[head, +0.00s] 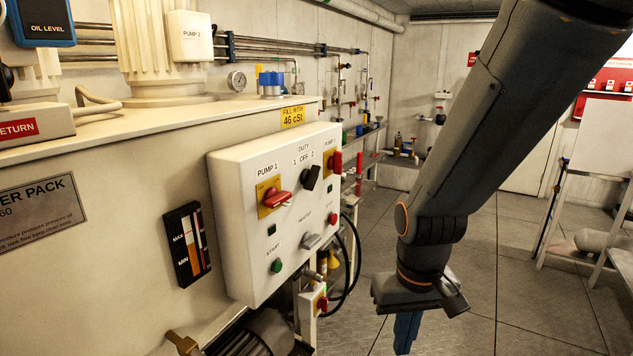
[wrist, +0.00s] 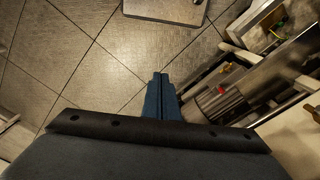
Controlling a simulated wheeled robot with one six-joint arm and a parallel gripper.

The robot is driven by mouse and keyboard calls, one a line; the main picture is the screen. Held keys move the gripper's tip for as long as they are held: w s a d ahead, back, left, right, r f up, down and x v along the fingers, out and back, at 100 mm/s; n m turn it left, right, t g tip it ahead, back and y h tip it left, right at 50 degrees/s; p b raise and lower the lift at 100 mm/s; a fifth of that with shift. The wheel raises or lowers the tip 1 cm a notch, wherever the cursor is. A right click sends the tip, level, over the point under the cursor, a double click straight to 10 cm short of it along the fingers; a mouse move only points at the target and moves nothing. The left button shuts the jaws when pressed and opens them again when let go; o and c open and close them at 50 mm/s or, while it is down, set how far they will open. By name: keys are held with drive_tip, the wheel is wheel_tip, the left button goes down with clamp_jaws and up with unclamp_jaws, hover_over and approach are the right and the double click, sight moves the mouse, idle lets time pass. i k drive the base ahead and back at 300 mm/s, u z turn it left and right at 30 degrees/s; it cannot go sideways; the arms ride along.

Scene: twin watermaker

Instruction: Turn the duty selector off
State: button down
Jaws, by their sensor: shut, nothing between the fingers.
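The duty selector (head: 311,177) is a black knob on the front of the white control panel (head: 235,215), under the label "DUTY 1 OFF 2". Its handle is tilted, with its upper end leaning right, toward the 2 side. My gripper (head: 406,335) hangs pointing down to the right of the panel and below the selector, apart from it. In the wrist view my gripper's blue fingers (wrist: 160,90) are together with nothing between them. The selector cannot be made out in the wrist view.
Red pump switches (head: 276,199) and (head: 335,162) another red switch flank the selector. A green start button (head: 276,266) and a grey heater knob (head: 311,241) are below. Black hoses (head: 353,265) hang at the panel's right side. Open floor (head: 470,290) lies around my gripper.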

sight(309, 178)
drive_tip(key=u, duration=1.3)
drive_tip(key=k, duration=0.8)
drive_tip(key=z, duration=0.7)
drive_tip(key=i, duration=0.5)
